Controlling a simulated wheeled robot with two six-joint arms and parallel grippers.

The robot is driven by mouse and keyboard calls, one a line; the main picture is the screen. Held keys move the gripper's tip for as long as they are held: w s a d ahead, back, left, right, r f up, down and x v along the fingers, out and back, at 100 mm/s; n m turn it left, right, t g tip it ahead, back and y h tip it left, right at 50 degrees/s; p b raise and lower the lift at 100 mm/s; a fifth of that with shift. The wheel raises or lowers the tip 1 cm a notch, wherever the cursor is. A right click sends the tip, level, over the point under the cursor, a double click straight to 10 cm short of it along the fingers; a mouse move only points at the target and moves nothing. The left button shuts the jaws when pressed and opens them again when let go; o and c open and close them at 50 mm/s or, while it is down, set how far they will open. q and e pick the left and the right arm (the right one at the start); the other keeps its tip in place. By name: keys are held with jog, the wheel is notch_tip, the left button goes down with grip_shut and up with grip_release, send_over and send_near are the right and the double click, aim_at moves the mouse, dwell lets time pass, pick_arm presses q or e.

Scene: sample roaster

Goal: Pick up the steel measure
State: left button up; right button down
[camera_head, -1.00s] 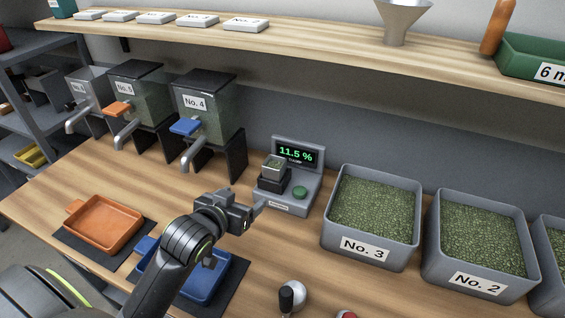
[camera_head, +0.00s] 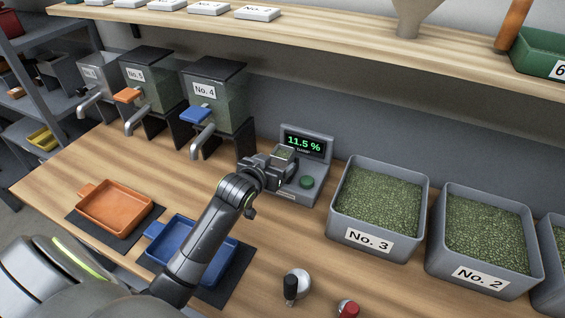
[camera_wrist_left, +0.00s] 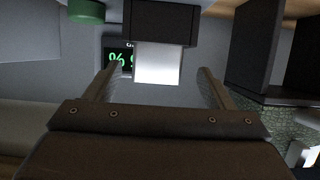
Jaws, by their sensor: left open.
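The steel measure (camera_head: 285,151) is a small square steel cup with green beans in it, at the meter with the 11.5 % display (camera_head: 306,143). In the left wrist view the steel measure (camera_wrist_left: 158,63) is a bright block below a dark block, between my two fingers and apart from both. My left gripper (camera_head: 281,162) is open around it, reaching in from the left; it also shows in the left wrist view (camera_wrist_left: 156,78). The gripper partly hides the measure and the meter's dark seat in the head view. My right gripper is not in view.
A green button (camera_head: 307,182) sits on the meter beside the gripper. Grey bins No. 3 (camera_head: 362,239) and No. 2 (camera_head: 480,274) stand to the right. Dispenser No. 4 (camera_head: 216,100) stands behind left. Orange (camera_head: 116,225) and blue (camera_head: 239,262) trays lie in front.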

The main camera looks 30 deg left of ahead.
pick_arm(q)
jog(key=shift+w, duration=0.6)
jog(key=shift+p+x, duration=0.65)
jog(key=shift+x, duration=1.5)
jog(key=shift+d+r, duration=0.1)
jog(key=shift+d, duration=0.05)
jog(key=c, duration=1.2)
